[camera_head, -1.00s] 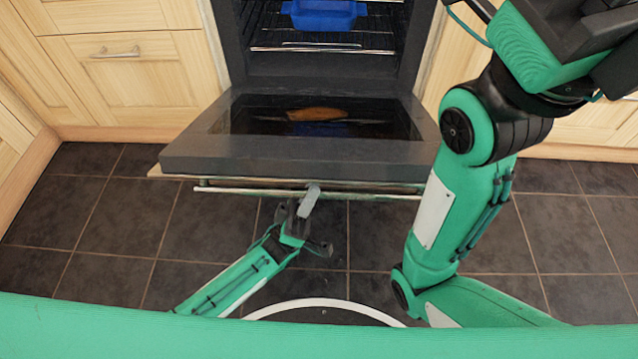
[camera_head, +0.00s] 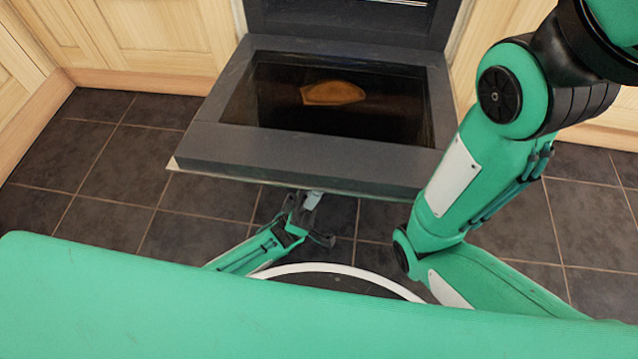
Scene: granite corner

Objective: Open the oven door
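The oven door (camera_head: 310,155) is folded down, open and close to flat, with its dark inner glass (camera_head: 390,110) facing up. A brownish-orange shape, perhaps a reflection, shows on the glass. The door's handle is hidden below its front edge. My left gripper (camera_head: 312,200) is just under the middle of that edge, with a light grey fingertip showing against it. The door hides part of the fingers, so I cannot tell whether they are closed on the handle. My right arm is at the right, and its gripper is out of view.
The oven cavity (camera_head: 345,20) is dark and mostly cut off at the top. Wooden cabinets (camera_head: 150,45) stand on both sides of the oven. Dark tiled floor (camera_head: 110,180) is clear to the left and right of the door. My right arm rises close to the door's right edge.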

